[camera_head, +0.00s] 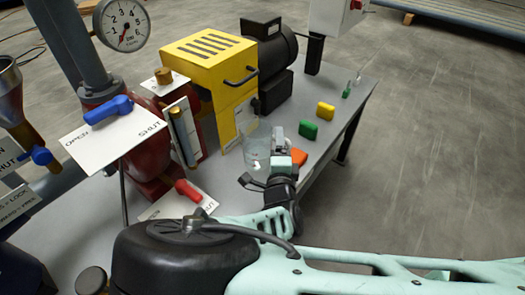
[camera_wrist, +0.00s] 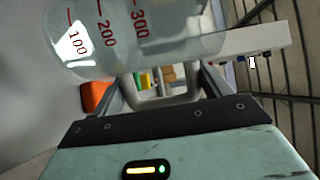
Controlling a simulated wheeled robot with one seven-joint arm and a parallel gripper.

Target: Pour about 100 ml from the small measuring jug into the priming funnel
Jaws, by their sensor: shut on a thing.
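The small measuring jug (camera_head: 257,148) is clear, with red marks; 100, 200 and 300 show in the wrist view (camera_wrist: 120,35). It looks upright in the head view, beside the yellow guard. My gripper (camera_head: 279,168) is shut on the jug's handle, which shows between the fingers in the wrist view (camera_wrist: 165,103). I cannot tell the liquid level, or whether the jug touches the bench. The priming funnel (camera_head: 9,88) is a grey metal cone at the far left edge, partly cut off, well apart from the jug.
The yellow guard (camera_head: 208,62), red pump body (camera_head: 148,163), pressure gauge (camera_head: 122,25) and blue-handled valve (camera_head: 108,109) stand between jug and funnel. An orange block (camera_head: 299,156), green block (camera_head: 308,129) and yellow block (camera_head: 325,111) lie on the grey bench (camera_head: 346,90). Floor at right is clear.

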